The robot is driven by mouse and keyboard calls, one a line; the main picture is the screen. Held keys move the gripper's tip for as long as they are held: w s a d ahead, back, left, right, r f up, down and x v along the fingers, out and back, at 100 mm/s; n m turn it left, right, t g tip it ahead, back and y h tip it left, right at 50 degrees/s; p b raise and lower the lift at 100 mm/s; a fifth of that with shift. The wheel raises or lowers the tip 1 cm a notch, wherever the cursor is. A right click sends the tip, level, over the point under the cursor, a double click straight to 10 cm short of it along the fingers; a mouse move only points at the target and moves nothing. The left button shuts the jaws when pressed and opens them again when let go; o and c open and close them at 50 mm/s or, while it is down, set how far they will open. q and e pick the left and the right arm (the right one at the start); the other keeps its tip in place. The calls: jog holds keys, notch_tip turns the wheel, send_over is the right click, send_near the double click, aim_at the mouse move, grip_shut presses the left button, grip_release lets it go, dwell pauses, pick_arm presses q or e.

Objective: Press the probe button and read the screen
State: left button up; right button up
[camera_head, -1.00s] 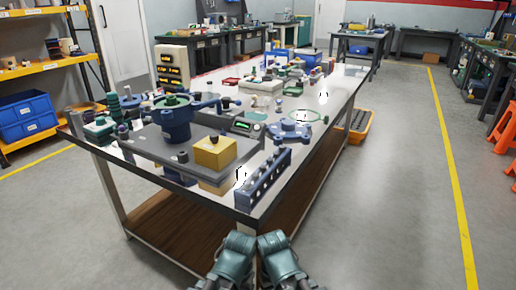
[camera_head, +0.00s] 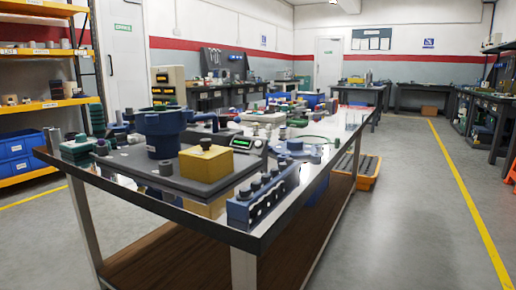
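A yellow block (camera_head: 207,163) with a small dark knob (camera_head: 206,144) on top sits near the front corner of the workbench, on a grey plate (camera_head: 150,168). I cannot tell whether this knob is the probe button. Behind it, a dark instrument with a small lit green screen (camera_head: 242,142) faces me; its reading is too small to make out. A blue round vessel (camera_head: 163,130) stands on the plate to the left of the yellow block. Neither of my grippers is in view.
A blue block with a row of dark knobs (camera_head: 262,196) lies along the bench's right front edge. An orange bin (camera_head: 368,172) is on the floor beyond the bench. The floor to the right (camera_head: 420,215) is clear.

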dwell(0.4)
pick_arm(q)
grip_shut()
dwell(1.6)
